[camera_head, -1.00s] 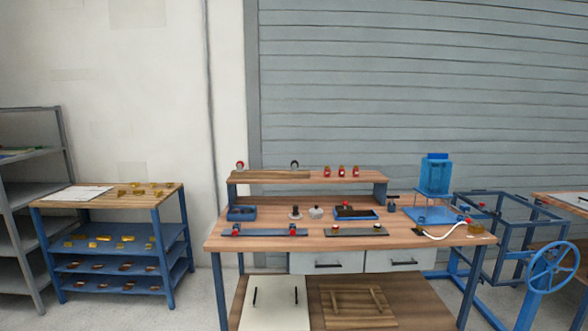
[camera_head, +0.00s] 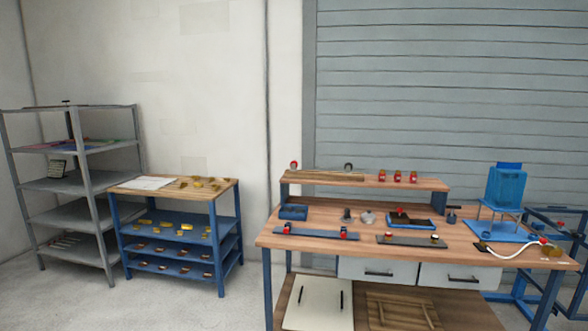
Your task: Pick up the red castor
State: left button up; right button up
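A small red-topped thing (camera_head: 293,165), perhaps the red castor, stands at the left end of the workbench's raised wooden shelf (camera_head: 330,178). It is too small to be sure. A similar dark round thing (camera_head: 348,167) stands to its right on the same shelf. Several small red things (camera_head: 397,177) stand in a row further right on it. Neither of my grippers shows in the view.
The workbench (camera_head: 350,255) holds a blue bin (camera_head: 293,212), a blue tray (camera_head: 425,226), a dark strip with red clamps (camera_head: 316,234) and a blue machine (camera_head: 505,190). A blue rack (camera_head: 217,255) and grey shelving (camera_head: 92,215) stand left. Grey floor is open between rack and bench.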

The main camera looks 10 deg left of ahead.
aim_at(293, 164)
jog(key=i+j+u, duration=1.05)
jog(key=i, duration=0.55)
jog(key=i+j+u, duration=0.1)
jog(key=i+u, duration=0.2)
jog(key=i, duration=0.6)
jog(key=i+z, duration=0.45)
jog(key=i+j+z, duration=0.1)
jog(key=i+z, duration=0.35)
jog(key=i+j+z, duration=0.2)
jog(key=z, duration=0.2)
jog(key=i+j, duration=0.05)
